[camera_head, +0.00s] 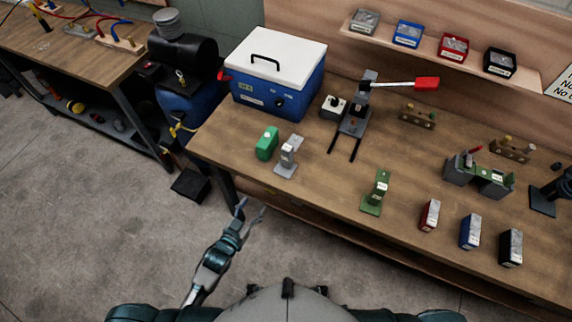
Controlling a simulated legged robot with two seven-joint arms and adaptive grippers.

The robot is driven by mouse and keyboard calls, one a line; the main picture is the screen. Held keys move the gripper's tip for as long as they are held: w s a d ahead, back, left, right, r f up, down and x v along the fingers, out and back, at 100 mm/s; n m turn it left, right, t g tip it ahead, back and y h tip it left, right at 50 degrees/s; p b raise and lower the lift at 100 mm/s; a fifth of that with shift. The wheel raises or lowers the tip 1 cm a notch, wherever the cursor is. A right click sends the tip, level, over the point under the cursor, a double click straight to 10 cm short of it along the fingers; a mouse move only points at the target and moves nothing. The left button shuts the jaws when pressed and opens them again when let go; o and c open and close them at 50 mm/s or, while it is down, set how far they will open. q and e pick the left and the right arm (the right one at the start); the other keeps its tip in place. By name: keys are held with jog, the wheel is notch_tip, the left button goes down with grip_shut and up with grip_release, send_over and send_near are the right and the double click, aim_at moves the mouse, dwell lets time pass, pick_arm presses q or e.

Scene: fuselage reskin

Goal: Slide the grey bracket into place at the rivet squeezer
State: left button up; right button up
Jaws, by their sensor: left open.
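A grey bracket-like piece (287,158) stands upright on a flat foot near the workbench's front left edge, close beside a green block (267,143). What looks like the rivet squeezer (355,118), a dark grey device with a red-ended lever (426,84) and two dark rails toward the front, stands behind it and to the right. The grey piece is apart from this device. My left gripper (251,209) is open and empty, in front of the bench edge and nearer to me than the grey piece. My right gripper is not in view.
A blue cooler box (277,80) stands at the bench's back left. A green stand (376,192) and red (429,215), blue (470,231) and black (511,247) blocks line the front right. A grey-green fixture (478,174) is behind them. Bare wood (325,180) lies between the stands.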

pick_arm(q)
jog(key=t+h, duration=0.1)
jog(key=h, duration=0.1)
send_near(285, 162)
jog(key=shift+m, duration=0.4)
jog(key=x, duration=0.5)
jog(key=shift+w+a+f, duration=0.1)
jog(key=shift+w+a, duration=0.1)
jog(key=shift+w, duration=0.15)
jog(key=x, duration=0.6)
jog(key=shift+s+d, duration=0.2)
jog(key=shift+s, duration=0.1)
jog(key=shift+r, duration=0.2)
grip_shut()
